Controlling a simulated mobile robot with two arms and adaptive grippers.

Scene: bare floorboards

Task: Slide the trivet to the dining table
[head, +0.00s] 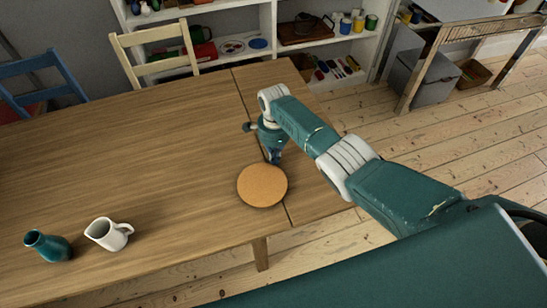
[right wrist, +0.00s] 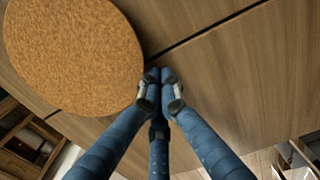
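The trivet is a round cork disc (head: 262,186) lying flat on the wooden dining table (head: 150,150), near its front right part, its right edge over the seam in the tabletop. It also fills the upper left of the right wrist view (right wrist: 72,50). My right gripper (head: 275,157) points down just behind the trivet's far edge. In the right wrist view its blue fingers (right wrist: 160,76) are brought together with nothing between them, beside the trivet's rim. Whether they touch the rim I cannot tell. My left gripper is not in view.
A cream chair (head: 155,45) and a blue chair (head: 40,75) are behind the table. White shelves (head: 215,8) line the back. The tabletop left of the trivet is clear.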

